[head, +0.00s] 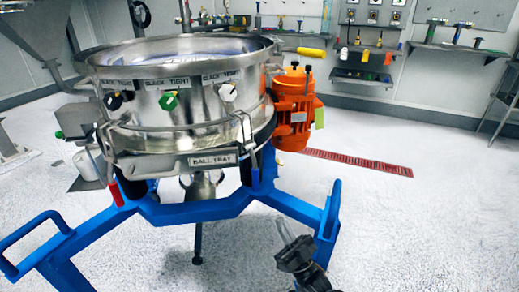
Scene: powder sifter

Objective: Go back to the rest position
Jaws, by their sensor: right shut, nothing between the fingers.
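My right gripper (289,236) shows at the bottom centre-right of the head view, low in front of the floor. Its fingers point up and to the left and are shut with nothing between them. It is apart from the sifter in the picture. The steel powder sifter (190,112) stands on its blue frame (200,211) at the left and centre. An orange motor (295,100) is on its right side. Several labelled knobs sit on its front, one of them green (168,101). My left gripper is not in view.
Blue frame handles stick out at the lower left (30,238) and the right (333,208), the right one close to my gripper in the picture. Wall shelves (362,78) with bottles and tools are at the back. A red floor grate (360,163) lies behind. The floor at right is clear.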

